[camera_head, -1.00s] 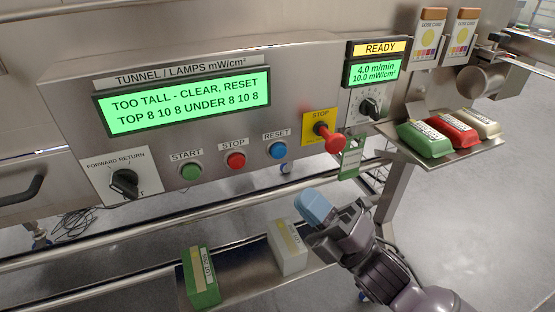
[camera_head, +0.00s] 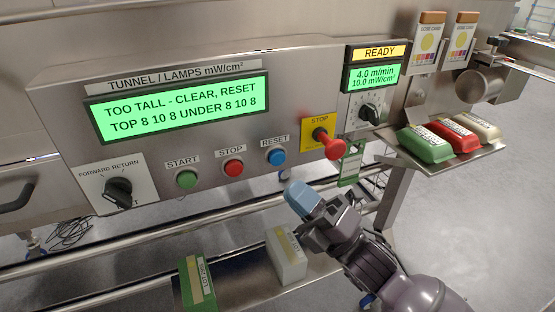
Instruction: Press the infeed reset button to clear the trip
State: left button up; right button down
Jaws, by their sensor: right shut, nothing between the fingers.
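The blue reset button (camera_head: 277,157) sits on the steel control panel (camera_head: 60,120), under a RESET label and right of the red stop button (camera_head: 233,168). The green display (camera_head: 180,108) reads "TOO TALL - CLEAR, RESET" and "TOP 8 10 8 UNDER 8 10 8". My right gripper (camera_head: 301,198) is shut, with blue fingertips. In the picture it is just below and slightly right of the reset button, apart from it. My left gripper is not in view.
A red mushroom stop (camera_head: 332,148) sticks out right of the reset button. A green start button (camera_head: 187,179) and a selector knob (camera_head: 118,187) are to the left. A rail runs below the panel.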

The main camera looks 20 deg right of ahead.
aim_at(277, 158)
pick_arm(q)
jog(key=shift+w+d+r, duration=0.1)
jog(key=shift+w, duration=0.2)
pick_arm(e)
jog(key=w, duration=0.5)
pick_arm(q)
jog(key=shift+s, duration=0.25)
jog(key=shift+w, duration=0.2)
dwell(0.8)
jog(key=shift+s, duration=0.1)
pick_arm(e)
jog(key=shift+w, duration=0.25)
dwell(0.4)
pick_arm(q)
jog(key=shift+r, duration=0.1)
pick_arm(e)
jog(key=shift+w+a, duration=0.1)
jog(key=shift+w, duration=0.15)
